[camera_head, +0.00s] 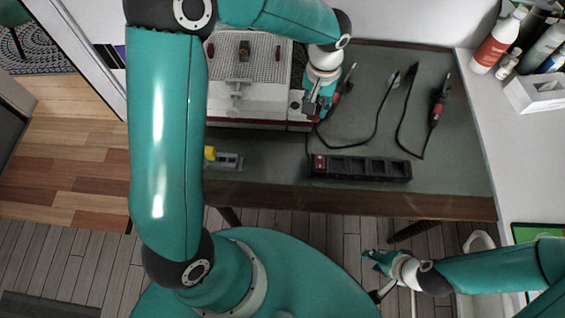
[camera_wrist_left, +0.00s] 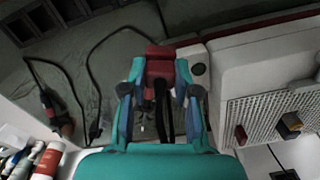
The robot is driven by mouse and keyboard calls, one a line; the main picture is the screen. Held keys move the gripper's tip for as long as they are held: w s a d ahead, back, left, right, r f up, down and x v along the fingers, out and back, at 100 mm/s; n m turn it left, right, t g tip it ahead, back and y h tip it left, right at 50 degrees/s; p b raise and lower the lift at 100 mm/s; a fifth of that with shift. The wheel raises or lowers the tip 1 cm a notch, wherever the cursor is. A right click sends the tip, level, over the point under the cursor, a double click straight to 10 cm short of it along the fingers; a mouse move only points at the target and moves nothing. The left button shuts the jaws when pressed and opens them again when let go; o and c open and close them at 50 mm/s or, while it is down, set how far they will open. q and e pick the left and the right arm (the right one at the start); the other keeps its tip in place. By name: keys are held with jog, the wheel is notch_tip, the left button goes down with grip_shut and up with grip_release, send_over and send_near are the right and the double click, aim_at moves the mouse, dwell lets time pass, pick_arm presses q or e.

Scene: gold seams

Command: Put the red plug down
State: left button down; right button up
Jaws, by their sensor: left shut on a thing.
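The red plug (camera_wrist_left: 160,68) is between the fingertips of my left gripper (camera_wrist_left: 159,82) in the left wrist view, with a dark cord running back between the fingers. My left gripper (camera_head: 314,112) is shut on it beside the front right corner of the white machine in the head view, where the plug is largely hidden by the gripper. Whether the plug touches the machine or the bench cannot be told. My right gripper (camera_head: 376,262) is low in the head view, in front of the bench and away from the plug; its finger opening is too small to judge.
A black power strip (camera_head: 360,167) lies near the front edge of the green bench (camera_head: 450,170). A red-handled tool (camera_head: 438,105) and loose black cables lie to the right. The white machine (camera_head: 250,108) stands left of my gripper. Bottles (camera_head: 498,42) stand on the white counter.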

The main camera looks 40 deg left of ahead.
pick_arm(q)
jog(key=s+a+r+n+b, duration=0.3)
jog(key=s+r+n+b, duration=0.3)
jog(key=s+n+b, duration=0.25)
jog(key=shift+s+f+b, duration=0.15)
jog(key=shift+f+b, duration=0.1)
jog(key=shift+f, duration=2.95)
jog(key=shift+s+f+b, duration=0.15)
jog(key=shift+f+b, duration=0.1)
jog(key=shift+f, duration=3)
jog(key=shift+s+f+b, duration=0.15)
jog(key=shift+f+b, duration=0.1)
jog(key=shift+f, duration=2.95)
pick_arm(e)
notch_tip(320, 180, down, 12)
jog(key=shift+r, duration=0.15)
pick_arm(q)
jog(key=shift+f, duration=0.1)
pick_arm(e)
jog(key=shift+s, duration=0.1)
pick_arm(q)
jog(key=shift+f+b, duration=0.4)
jog(key=shift+b, duration=0.25)
jog(key=c, duration=0.8)
grip_release()
jog(key=shift+o, duration=0.2)
pick_arm(e)
jog(key=shift+f, duration=0.6)
